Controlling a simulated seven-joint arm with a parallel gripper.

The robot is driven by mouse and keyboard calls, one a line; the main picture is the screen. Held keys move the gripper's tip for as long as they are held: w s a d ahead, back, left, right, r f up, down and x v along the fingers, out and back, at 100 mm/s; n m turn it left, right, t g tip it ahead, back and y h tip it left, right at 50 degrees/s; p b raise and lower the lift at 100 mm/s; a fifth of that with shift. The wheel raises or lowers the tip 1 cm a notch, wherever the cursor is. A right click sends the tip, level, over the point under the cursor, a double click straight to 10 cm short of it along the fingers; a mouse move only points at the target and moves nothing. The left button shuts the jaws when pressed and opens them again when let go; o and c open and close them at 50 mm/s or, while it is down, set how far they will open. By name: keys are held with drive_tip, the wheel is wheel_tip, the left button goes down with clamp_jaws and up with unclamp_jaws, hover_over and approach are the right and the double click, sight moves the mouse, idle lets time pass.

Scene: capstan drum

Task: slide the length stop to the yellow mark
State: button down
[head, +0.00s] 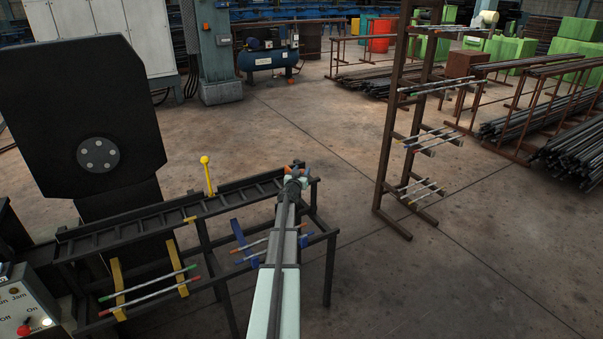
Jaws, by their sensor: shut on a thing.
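A dark rail bench (130,228) with a ladder-like top runs from lower left to the middle of the head view. A small yellow mark (190,218) is on its front edge, left of my gripper. My gripper (297,173) is at the right end of the rail, seen from behind along my pale arm. It is shut on what looks like the length stop (290,168), of which only small orange-brown bits show. My gripper and arm hide most of the stop and the jaws.
A yellow-knobbed lever (205,162) stands upright behind the rail, between the mark and my gripper. Rods lie on yellow brackets (118,285) and blue brackets (240,240) below the rail front. A brown rod rack (392,140) stands at right, with clear floor between.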

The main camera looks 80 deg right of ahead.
drive_tip(key=w+a, duration=3.5)
drive_tip(key=shift+w+a+r, duration=0.1)
drive_tip(key=shift+w+a, duration=0.2)
drive_tip(key=shift+w, duration=0.1)
drive_tip(key=shift+w, duration=0.1)
drive_tip(key=c, duration=0.9)
unclamp_jaws()
drive_tip(key=shift+a, duration=0.1)
drive_tip(key=shift+c, duration=0.2)
drive_tip(key=shift+o, duration=1.1)
drive_tip(key=a, duration=1.3)
drive_tip(key=shift+a, duration=0.4)
